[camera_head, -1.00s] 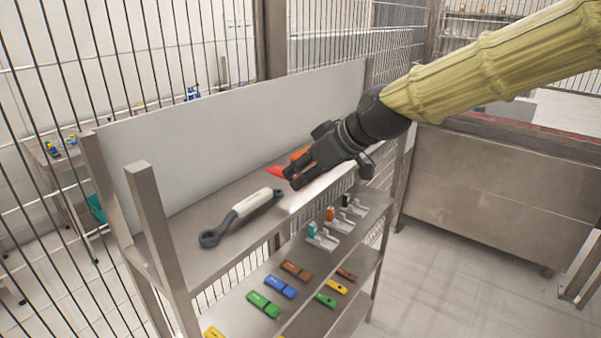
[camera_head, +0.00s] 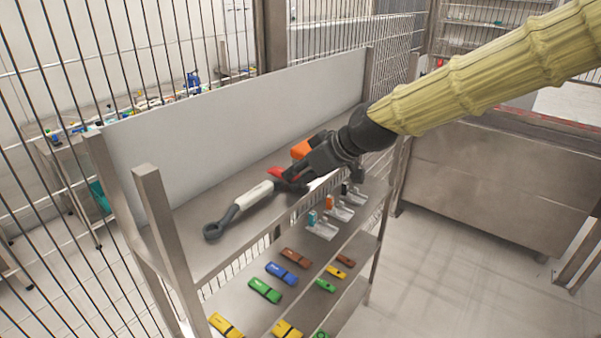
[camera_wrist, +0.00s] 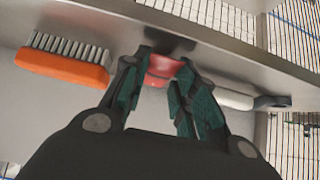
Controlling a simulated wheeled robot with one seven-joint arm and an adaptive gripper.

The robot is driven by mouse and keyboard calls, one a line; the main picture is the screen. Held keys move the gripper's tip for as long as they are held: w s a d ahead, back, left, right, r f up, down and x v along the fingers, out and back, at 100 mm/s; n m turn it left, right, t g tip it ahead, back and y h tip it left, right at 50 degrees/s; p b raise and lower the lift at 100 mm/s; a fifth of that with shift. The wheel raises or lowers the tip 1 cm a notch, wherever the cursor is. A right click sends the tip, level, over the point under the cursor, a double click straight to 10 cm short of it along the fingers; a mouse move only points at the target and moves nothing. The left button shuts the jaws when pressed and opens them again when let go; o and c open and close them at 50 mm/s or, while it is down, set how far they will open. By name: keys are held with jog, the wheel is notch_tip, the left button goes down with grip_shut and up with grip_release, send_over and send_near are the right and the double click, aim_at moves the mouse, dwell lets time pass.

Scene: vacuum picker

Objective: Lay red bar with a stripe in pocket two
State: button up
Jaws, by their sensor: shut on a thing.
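A tool with a white handle and grey ring end (camera_head: 252,196) lies on the top shelf. Its far end reaches my gripper (camera_head: 288,182). A red piece (camera_head: 280,173) shows beside my fingertips. In the wrist view my gripper (camera_wrist: 166,76) is shut on the red piece (camera_wrist: 163,65), and the tool's handle (camera_wrist: 235,98) passes behind the right finger. I cannot tell whether the red piece belongs to the tool. A reddish-brown bar (camera_head: 296,258) lies on the lower shelf; its stripe is too small to tell. Pale holders, probably the pockets, stand there, the middle one (camera_head: 341,212) with an orange marker.
An orange brush (camera_wrist: 62,66) lies beside my gripper. A back panel (camera_head: 230,120) and corner post (camera_head: 160,235) bound the top shelf, whose left part is mostly clear.

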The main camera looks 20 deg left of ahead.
jog(key=o, duration=0.9)
jog(key=shift+f, duration=0.15)
jog(key=shift+o, duration=0.2)
jog(key=shift+r, duration=0.25)
jog(key=shift+d+r, duration=0.1)
jog(key=shift+d, duration=0.1)
jog(key=b+v, duration=0.3)
jog(key=v, duration=0.8)
jog(key=shift+s+b, duration=0.15)
jog(key=shift+b, duration=0.2)
jog(key=shift+d+r, duration=0.1)
jog(key=shift+r, duration=0.05)
